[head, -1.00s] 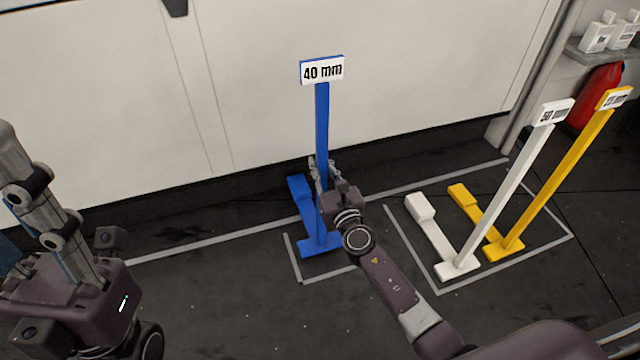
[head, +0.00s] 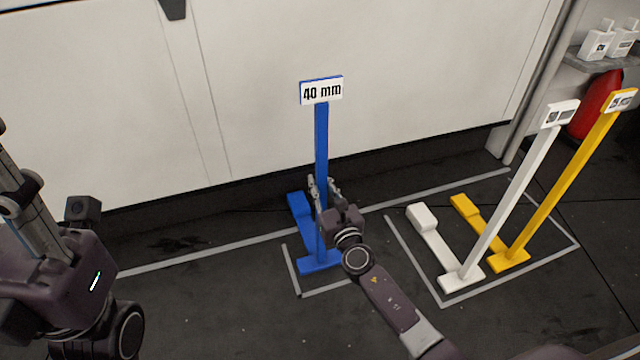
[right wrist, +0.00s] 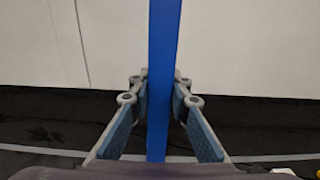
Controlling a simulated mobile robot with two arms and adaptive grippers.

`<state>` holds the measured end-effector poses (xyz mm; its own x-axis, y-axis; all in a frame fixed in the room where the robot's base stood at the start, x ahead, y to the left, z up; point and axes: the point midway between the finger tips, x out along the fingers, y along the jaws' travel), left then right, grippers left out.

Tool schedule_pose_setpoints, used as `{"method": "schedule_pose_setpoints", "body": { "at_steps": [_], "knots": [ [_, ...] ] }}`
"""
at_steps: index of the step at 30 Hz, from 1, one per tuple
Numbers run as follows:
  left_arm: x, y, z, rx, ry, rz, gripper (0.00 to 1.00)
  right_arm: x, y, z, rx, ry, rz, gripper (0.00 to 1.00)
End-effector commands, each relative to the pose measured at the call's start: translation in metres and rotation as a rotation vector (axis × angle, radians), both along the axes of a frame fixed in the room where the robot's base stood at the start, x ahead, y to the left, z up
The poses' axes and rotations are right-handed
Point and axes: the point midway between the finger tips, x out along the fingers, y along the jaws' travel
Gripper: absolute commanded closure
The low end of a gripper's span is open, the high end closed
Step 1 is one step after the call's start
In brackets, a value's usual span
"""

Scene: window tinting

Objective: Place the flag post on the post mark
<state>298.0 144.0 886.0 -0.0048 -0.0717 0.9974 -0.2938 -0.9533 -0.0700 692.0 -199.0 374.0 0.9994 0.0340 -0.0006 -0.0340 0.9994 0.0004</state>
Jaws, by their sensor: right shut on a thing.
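The blue flag post (head: 321,150) stands upright with a "40 mm" sign (head: 321,90) on top and a blue foot (head: 319,263) at floor level. The foot lies within the grey corner lines of the post mark (head: 292,272); I cannot tell whether it touches the floor. My right gripper (head: 322,192) is shut on the post's shaft, below its middle. In the right wrist view the blue shaft (right wrist: 163,70) runs vertically between both finger pads. My left arm shows at the left, but its fingertips are outside the view.
A white post (head: 508,195) and a yellow post (head: 570,175) stand to the right inside a taped outline (head: 440,300). A white panelled wall (head: 260,60) stands behind. A red bottle (head: 595,105) and a shelf (head: 605,60) are at the far right. Floor left of the mark is clear.

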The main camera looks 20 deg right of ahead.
Motion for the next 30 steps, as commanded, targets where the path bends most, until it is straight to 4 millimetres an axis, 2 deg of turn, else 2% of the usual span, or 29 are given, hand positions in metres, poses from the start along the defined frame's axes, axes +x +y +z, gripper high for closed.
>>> {"method": "schedule_pose_setpoints", "body": {
  "at_steps": [1, 5, 16, 20, 30],
  "knots": [
    [-0.001, 0.0, 0.001, 0.0, -0.007, 0.0, 0.6, 0.0, 0.0, -0.001, 0.0, 0.0, 0.0, 0.79],
    [-0.001, 0.0, 0.002, 0.001, -0.009, -0.001, 0.6, 0.0, 0.0, -0.001, 0.0, 0.0, 0.0, 0.65],
    [-0.002, 0.0, 0.006, -0.001, -0.011, -0.001, 0.6, 0.0, 0.0, 0.004, 0.0, 0.0, 0.0, 0.65],
    [-0.001, 0.001, 0.004, -0.004, 0.004, -0.002, 0.6, -0.02, -0.001, 0.001, -0.002, 0.004, 0.001, 0.65],
    [0.004, 0.002, -0.006, -0.007, 0.05, -0.003, 0.6, -0.091, -0.003, 0.002, -0.002, 0.003, 0.002, 0.65]
  ]
}}
